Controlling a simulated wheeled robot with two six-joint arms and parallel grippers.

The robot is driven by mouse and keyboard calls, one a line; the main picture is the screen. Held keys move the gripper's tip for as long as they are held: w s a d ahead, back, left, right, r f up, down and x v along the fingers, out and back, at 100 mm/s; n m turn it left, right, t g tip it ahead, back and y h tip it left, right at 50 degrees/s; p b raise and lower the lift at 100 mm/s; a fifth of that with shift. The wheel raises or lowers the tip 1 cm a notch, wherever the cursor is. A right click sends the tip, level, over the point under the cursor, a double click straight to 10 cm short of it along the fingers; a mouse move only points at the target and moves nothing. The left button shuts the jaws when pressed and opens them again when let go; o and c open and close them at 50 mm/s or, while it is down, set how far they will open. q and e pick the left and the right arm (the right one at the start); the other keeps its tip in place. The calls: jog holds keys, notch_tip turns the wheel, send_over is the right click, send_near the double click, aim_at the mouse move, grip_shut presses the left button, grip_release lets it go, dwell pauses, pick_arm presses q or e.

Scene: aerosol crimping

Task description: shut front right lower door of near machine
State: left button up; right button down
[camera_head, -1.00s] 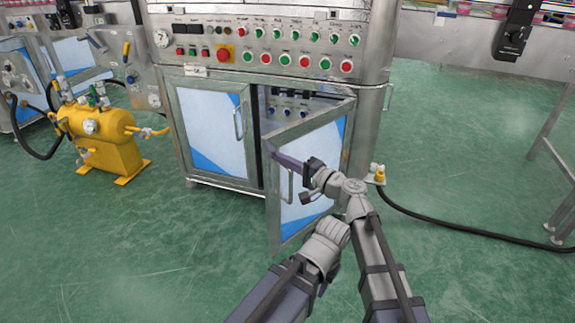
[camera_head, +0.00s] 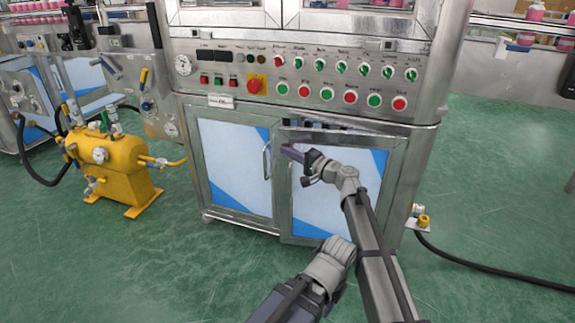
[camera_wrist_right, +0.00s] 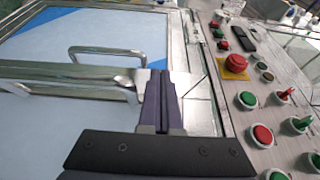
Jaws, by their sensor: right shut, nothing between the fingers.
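The front right lower door (camera_head: 335,190) of the near machine has a steel frame and a white and blue panel. It stands slightly ajar, with a narrow gap along its top showing the inside. My right gripper (camera_head: 287,150) is shut and empty at the door's upper free edge, close to or touching its front; contact is unclear. In the right wrist view the shut dark fingers (camera_wrist_right: 160,75) lie across the door's edge, beside the door panel (camera_wrist_right: 50,130) and its handle. The arm partly hides the door. My left gripper is not in view.
The left lower door (camera_head: 232,165) is shut, its handle close to the right door's edge. A control panel (camera_head: 300,75) with buttons and knobs is just above. A yellow tank (camera_head: 115,165) stands left. A brass fitting (camera_head: 423,222) and black hose are at lower right. Green floor is clear in front.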

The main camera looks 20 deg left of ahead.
jog(key=w, duration=0.7)
jog(key=shift+a, duration=0.35)
jog(key=shift+s, duration=0.1)
